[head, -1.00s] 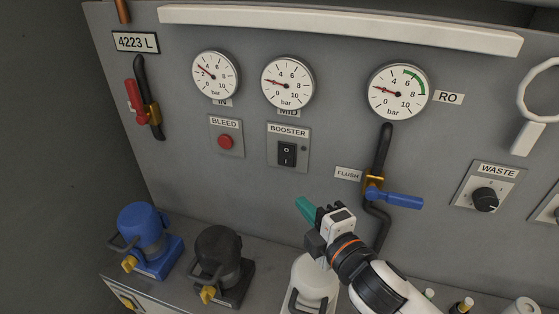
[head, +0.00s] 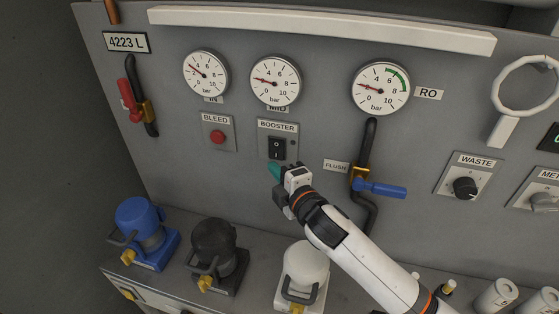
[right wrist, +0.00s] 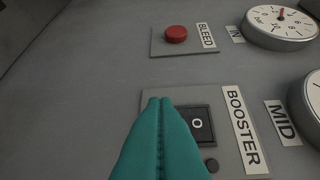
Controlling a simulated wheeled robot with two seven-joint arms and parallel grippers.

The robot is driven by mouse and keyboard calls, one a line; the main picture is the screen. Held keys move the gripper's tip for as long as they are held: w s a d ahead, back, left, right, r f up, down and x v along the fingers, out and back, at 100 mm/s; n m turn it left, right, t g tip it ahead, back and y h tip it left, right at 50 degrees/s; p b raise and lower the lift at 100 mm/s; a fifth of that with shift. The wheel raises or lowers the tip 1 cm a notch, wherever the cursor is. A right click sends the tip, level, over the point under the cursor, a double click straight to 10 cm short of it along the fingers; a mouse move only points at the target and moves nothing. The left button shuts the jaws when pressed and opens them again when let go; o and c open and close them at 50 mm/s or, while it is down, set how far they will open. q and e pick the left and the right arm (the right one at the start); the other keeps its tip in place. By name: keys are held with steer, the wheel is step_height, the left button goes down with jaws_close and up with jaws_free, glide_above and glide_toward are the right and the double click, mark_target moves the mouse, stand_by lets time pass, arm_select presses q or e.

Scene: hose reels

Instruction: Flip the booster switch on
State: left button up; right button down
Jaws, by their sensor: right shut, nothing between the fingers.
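The booster switch (head: 277,148) is a black rocker marked O and I on a grey plate under the BOOSTER label (head: 277,126). In the right wrist view the rocker (right wrist: 197,123) shows its O half; the rest is hidden behind my fingers. My right gripper (head: 274,171) is shut and empty, with teal fingertips just below the switch in the head view. In the right wrist view the fingertips (right wrist: 160,101) overlap the plate beside the rocker; I cannot tell whether they touch it. My left gripper is not in view.
The red bleed button (head: 217,137) is left of the switch. The blue flush lever (head: 381,188) sticks out at right. Several pressure gauges are above. Blue (head: 139,226), black (head: 216,248) and white (head: 305,262) canisters stand on the ledge below.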

steer(key=shift+w+d+f, duration=0.1)
steer(key=shift+w+d, duration=0.15)
steer(key=shift+w, duration=0.25)
steer(key=shift+w+d, duration=0.2)
steer(key=shift+w, duration=0.3)
steer(key=shift+w+d+f+b, duration=0.1)
steer(key=shift+w+f+b, duration=0.2)
steer(key=shift+b, duration=0.35)
steer(key=shift+r, duration=0.2)
